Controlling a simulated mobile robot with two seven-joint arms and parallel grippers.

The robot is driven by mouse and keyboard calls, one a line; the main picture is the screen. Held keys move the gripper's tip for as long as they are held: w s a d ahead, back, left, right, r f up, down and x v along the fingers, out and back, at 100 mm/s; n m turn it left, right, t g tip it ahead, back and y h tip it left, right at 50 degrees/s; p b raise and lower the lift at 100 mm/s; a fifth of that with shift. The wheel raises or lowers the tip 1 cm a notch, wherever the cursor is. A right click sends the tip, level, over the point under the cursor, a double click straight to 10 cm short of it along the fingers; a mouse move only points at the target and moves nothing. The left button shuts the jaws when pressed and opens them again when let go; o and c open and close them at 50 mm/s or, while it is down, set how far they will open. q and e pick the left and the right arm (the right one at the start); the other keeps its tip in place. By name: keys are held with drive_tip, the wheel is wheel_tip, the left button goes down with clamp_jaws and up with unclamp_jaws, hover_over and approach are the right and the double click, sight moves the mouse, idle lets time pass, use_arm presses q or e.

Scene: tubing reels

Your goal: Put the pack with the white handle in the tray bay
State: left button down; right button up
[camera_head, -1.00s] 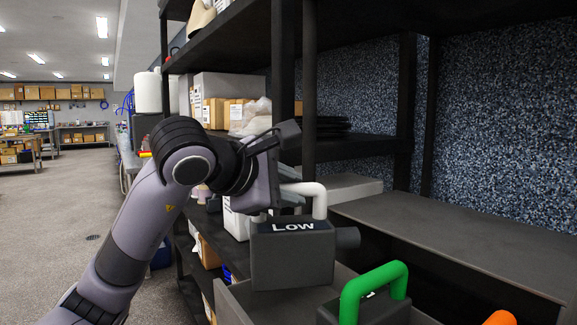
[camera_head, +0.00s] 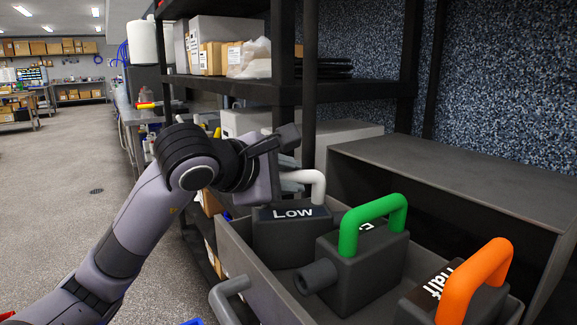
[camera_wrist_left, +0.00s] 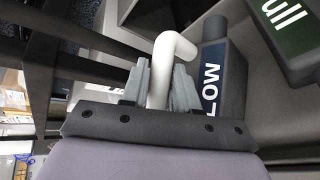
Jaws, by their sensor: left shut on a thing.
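The pack with the white handle (camera_head: 291,238) is a dark box labelled "Low". It sits upright within the left end of the grey tray (camera_head: 234,247), beside the green-handled pack. Whether its base touches the tray floor is hard to tell. My left gripper (camera_head: 293,182) is shut on the white handle from the left; in the left wrist view the white handle (camera_wrist_left: 173,50) passes between its two fingers, with the "Low" face to the right. My right gripper is not in view.
A green-handled pack (camera_head: 362,268) and an orange-handled pack (camera_head: 456,298) stand in the tray, right of the "Low" pack. Black shelf posts (camera_head: 308,90) rise behind my gripper. A grey shelf top (camera_head: 470,185) at the back right is bare.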

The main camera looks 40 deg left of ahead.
use_arm(q)
drive_tip(key=c, duration=1.3)
unclamp_jaws()
drive_tip(key=o, duration=0.5)
drive_tip(key=shift+c, duration=0.2)
drive_tip(key=shift+s, duration=0.15)
drive_tip(key=v, duration=1.1)
drive_tip(key=shift+s+r, duration=0.2)
drive_tip(key=shift+s, duration=0.15)
